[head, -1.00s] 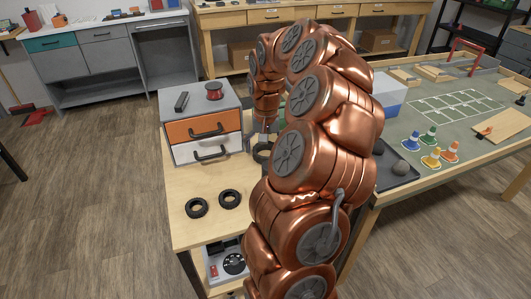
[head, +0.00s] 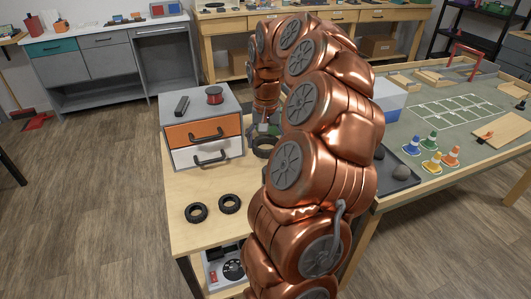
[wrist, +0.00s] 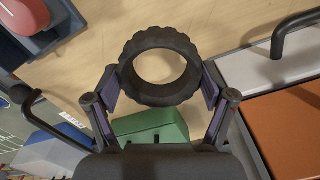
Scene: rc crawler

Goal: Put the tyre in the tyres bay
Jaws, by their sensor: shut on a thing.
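A black tyre (wrist: 160,66) is between the two fingers of my gripper (wrist: 160,85) in the wrist view, with a finger against each side. The gripper is shut on it. In the head view the held tyre (head: 264,146) shows at the end of my arm, just right of the drawer unit, above the wooden table. Two more black tyres, one (head: 196,212) and another (head: 229,203), lie flat on the wooden table (head: 190,250). No part that I can recognise for sure as the tyres bay shows.
A drawer unit with an orange drawer (head: 202,131) and a white drawer (head: 206,153) stands on the table. A green block (wrist: 150,128) lies below the held tyre in the wrist view. Small cones (head: 430,140) stand on the bench at right.

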